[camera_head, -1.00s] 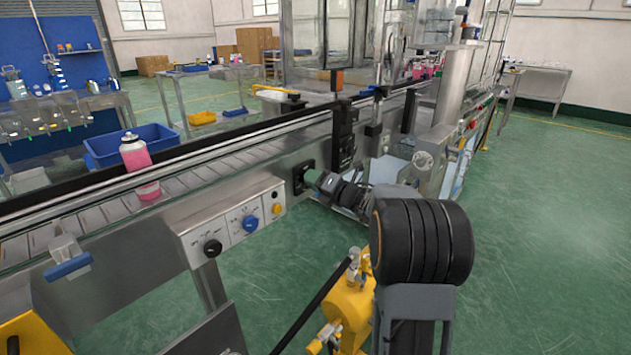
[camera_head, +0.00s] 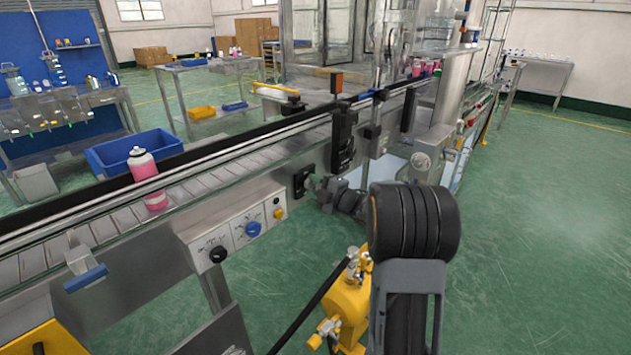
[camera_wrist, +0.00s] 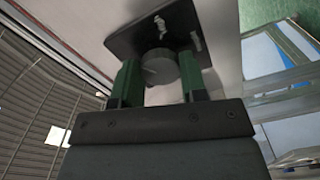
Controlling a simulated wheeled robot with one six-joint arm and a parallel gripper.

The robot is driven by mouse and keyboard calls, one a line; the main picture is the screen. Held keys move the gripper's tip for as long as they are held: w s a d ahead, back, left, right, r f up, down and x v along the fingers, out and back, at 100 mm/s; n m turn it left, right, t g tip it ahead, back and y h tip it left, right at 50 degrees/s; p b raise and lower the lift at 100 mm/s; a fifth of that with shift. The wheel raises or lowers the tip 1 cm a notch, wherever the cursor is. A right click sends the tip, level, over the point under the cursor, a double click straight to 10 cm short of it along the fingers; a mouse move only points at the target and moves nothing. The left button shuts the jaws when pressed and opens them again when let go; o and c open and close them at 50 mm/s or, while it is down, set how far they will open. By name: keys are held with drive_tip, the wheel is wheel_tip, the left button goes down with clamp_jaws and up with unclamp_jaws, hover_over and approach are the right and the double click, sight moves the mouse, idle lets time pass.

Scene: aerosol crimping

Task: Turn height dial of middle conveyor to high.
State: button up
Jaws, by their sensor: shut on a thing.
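The middle conveyor (camera_head: 222,172) runs from the lower left to the back, with a slatted belt and steel side. On its side is a black plate (camera_head: 300,184), also in the wrist view (camera_wrist: 124,38), carrying a round dark grey dial (camera_wrist: 160,67). My gripper (camera_head: 316,184) is at this plate. In the wrist view the green-padded fingers of my gripper (camera_wrist: 160,80) sit either side of the dial and are shut on it. Scuffed light marks show on the plate above the dial. The dial's setting cannot be read. In the head view my gripper hides the dial.
A control panel (camera_head: 232,236) with black, blue and yellow knobs sits left of the plate. A pink and white can (camera_head: 145,176) stands on the belt. Black boxes (camera_head: 343,138) are mounted just right of the plate. Green floor (camera_head: 540,230) is open at right.

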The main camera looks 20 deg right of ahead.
drive_tip(key=m+p, duration=0.4)
drive_tip(key=m, duration=0.2)
drive_tip(key=shift+r, duration=0.1)
drive_tip(key=m+p, duration=0.4)
drive_tip(key=m, duration=0.2)
drive_tip(key=shift+m, duration=0.3)
idle(0.3)
drive_tip(key=o, duration=0.9)
drive_tip(key=v, duration=1.3)
drive_tip(key=shift+s+d, duration=0.2)
drive_tip(key=shift+s, duration=0.2)
